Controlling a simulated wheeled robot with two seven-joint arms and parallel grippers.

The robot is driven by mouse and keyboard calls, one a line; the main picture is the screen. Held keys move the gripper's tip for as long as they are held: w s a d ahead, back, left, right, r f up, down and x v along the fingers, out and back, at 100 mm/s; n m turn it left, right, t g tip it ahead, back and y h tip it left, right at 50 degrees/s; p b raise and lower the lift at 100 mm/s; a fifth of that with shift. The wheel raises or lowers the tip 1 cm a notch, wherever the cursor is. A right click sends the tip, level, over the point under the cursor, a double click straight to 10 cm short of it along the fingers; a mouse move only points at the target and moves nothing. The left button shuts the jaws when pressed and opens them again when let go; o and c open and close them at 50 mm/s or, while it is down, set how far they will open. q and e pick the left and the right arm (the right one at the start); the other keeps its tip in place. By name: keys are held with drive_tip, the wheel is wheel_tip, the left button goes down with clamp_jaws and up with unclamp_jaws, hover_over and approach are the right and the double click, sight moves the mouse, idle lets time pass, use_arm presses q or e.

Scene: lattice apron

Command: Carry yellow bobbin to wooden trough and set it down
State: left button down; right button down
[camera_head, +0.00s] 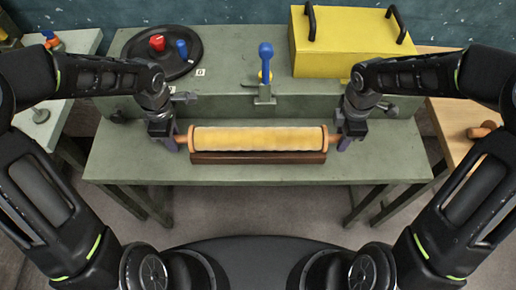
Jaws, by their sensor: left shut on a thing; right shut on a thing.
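The yellow bobbin (258,139) lies level across the middle of the green-grey bench, with a wooden flange and spindle end at each side. The dark wooden trough (258,157) shows directly below it, its front wall in view. I cannot tell whether the bobbin touches the trough or is just above it. My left gripper (176,142) is shut on the bobbin's left spindle end. My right gripper (343,140) is shut on its right spindle end. The inside of the trough is hidden by the bobbin.
On the raised shelf behind are a black round tray (140,50) with a red and a blue piece, a blue-handled clamp (265,75) and a yellow box (345,45) with black handles. The bench front (258,173) is clear. Side tables stand left and right.

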use_arm(q)
drive_tip(key=c, duration=1.2)
unclamp_jaws()
drive_tip(key=shift+f, duration=0.2)
drive_tip(key=shift+c, duration=0.2)
use_arm(e)
drive_tip(key=c, duration=1.2)
unclamp_jaws()
drive_tip(key=shift+f, duration=0.2)
drive_tip(key=shift+c, duration=0.2)
use_arm(q)
wheel_tip(320, 180, up, 12)
use_arm(e)
wheel_tip(320, 180, up, 12)
